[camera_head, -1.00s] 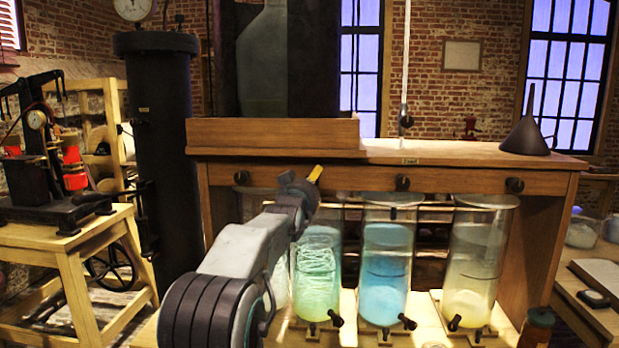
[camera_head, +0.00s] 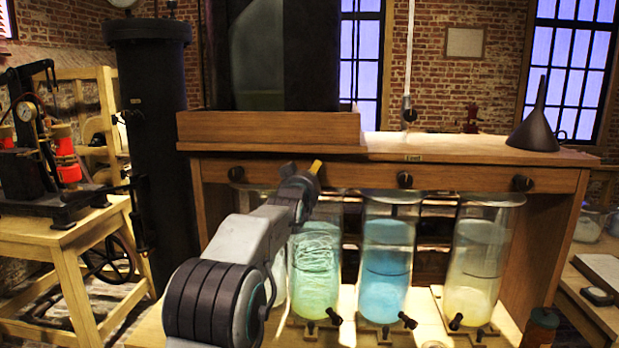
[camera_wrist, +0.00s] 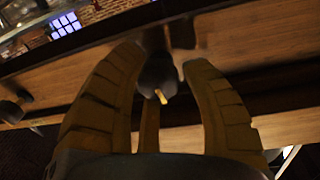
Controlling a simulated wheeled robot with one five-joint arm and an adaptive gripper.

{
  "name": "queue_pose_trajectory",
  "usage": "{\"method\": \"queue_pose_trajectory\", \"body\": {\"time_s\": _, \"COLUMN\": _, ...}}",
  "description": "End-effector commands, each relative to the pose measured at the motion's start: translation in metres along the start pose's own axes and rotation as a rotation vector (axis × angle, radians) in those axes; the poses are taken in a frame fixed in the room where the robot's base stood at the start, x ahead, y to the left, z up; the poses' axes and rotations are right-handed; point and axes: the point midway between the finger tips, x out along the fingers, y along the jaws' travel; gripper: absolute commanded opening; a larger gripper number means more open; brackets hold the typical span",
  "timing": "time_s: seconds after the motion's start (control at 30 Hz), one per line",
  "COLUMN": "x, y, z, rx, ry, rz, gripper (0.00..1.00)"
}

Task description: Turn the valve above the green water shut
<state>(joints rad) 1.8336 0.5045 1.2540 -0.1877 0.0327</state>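The jar of green water (camera_head: 315,265) stands in the row under the wooden bench, left of the jar of blue water (camera_head: 386,265). My gripper (camera_head: 311,176) reaches up to the bench's front rail above the green jar and hides the valve there in the head view. In the wrist view, that dark valve knob (camera_wrist: 157,75) with a small yellow mark shows between my two fingers. The fingers (camera_wrist: 160,62) are apart, one on each side of the knob; I cannot tell whether they touch it.
Other dark knobs sit on the rail at left (camera_head: 236,174), above the blue jar (camera_head: 404,180) and at right (camera_head: 522,184). A jar of pale yellow water (camera_head: 474,265) stands at right. A funnel (camera_head: 535,130) stands on the bench top.

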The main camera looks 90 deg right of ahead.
Motion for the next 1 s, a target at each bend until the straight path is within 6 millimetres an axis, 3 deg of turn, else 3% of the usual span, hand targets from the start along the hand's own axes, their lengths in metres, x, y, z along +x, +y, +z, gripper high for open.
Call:
{"method": "queue_pose_trajectory", "body": {"time_s": 0.43, "x": -0.0003, "y": -0.0006, "z": -0.0020, "rx": 0.000, "ry": 0.004, "rz": -0.001, "gripper": 0.03}}
{"method": "queue_pose_trajectory", "body": {"time_s": 1.0, "x": -0.0008, "y": -0.0010, "z": -0.0054, "rx": 0.140, "ry": 0.001, "rz": -0.001, "gripper": 0.02}}
